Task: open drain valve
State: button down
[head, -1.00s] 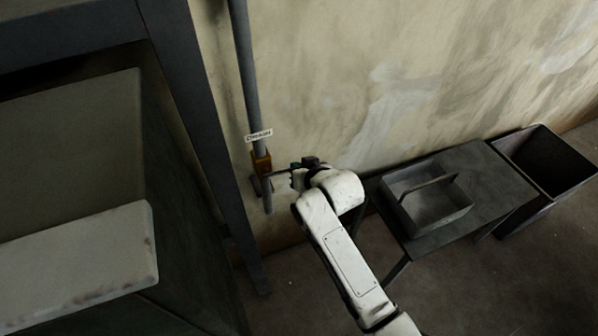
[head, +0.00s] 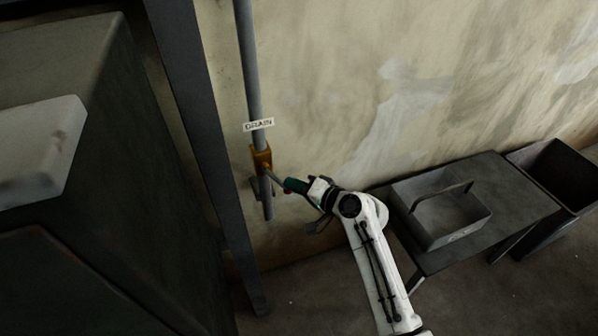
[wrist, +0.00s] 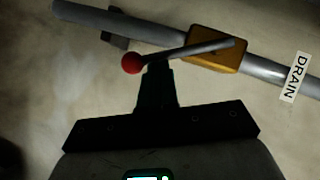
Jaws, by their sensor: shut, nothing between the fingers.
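The drain valve has a brass-coloured body (head: 262,158) on a grey vertical pipe; it also shows in the wrist view (wrist: 217,48). Its thin grey lever (wrist: 190,50) runs at a slant to the pipe and ends in a red ball knob (wrist: 132,63). In the head view the lever (head: 275,179) slopes down and right from the body. My gripper (wrist: 157,67) is shut and empty, its tips by the lever just right of the knob. I cannot tell whether they touch. In the head view my gripper (head: 290,187) hides the lever's end.
A DRAIN label (head: 258,124) is on the pipe above the valve. A dark metal post (head: 205,150) stands close left of the pipe. At right are a low table (head: 510,190) with an open metal tray (head: 440,234) and a dark bin (head: 556,170). The wall lies behind the valve.

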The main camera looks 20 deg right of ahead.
aim_at(287, 194)
jog(key=a+f+m+t+y+b, duration=0.1)
jog(key=a+f+m+b, duration=0.1)
jog(key=b, duration=0.2)
jog(key=shift+a+f+m+y, duration=0.1)
jog(key=shift+f+m+y, duration=0.05)
jog(key=shift+m+y, duration=0.25)
jog(key=shift+a+b, duration=0.5)
jog(key=shift+a, duration=0.05)
jog(key=shift+a+f, duration=0.1)
